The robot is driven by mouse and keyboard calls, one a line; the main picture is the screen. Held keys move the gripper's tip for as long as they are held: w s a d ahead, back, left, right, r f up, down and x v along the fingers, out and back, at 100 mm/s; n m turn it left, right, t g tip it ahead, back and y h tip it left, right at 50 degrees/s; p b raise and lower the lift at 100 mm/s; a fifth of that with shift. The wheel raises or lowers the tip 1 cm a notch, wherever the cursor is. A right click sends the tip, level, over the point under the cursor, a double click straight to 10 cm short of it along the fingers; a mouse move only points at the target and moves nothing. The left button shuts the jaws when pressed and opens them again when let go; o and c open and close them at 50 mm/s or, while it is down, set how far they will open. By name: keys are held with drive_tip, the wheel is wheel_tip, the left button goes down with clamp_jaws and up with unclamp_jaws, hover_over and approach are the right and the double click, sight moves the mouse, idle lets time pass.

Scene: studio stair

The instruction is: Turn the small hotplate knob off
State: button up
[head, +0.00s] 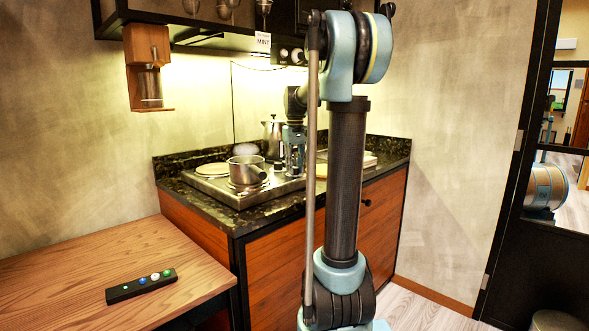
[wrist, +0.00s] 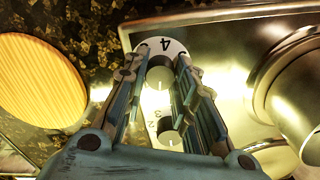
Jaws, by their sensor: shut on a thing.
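The silver hotplate (head: 229,195) lies on the dark stone counter, and its metal panel also shows in the wrist view (wrist: 250,35). Two dark knobs sit on pale dials there. The far knob (wrist: 160,77) has a white pointer line and a dial marked 4. The near knob (wrist: 168,131) sits lower, between the finger links. My gripper (wrist: 162,62) points down with its fingertips shut around the far knob. In the head view my gripper (head: 294,172) is at the right part of the hotplate, and the knobs are hidden. I cannot tell which knob serves the small plate.
A steel pot (head: 246,170) stands on the hotplate, left of my gripper. A moka pot (head: 272,137) stands behind. A round wooden piece (wrist: 38,80) lies on the counter beside the panel. A shelf (head: 200,38) overhangs. A wooden table (head: 60,265) holds a black button strip (head: 141,286).

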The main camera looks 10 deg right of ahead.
drive_tip(key=shift+w+r+n, duration=0.1)
drive_tip(key=shift+w+n, duration=0.1)
drive_tip(key=shift+n, duration=0.8)
drive_tip(key=o, duration=1.1)
drive_tip(key=shift+s, duration=0.1)
drive_tip(key=shift+c, duration=0.2)
wheel_tip(320, 180, up, 12)
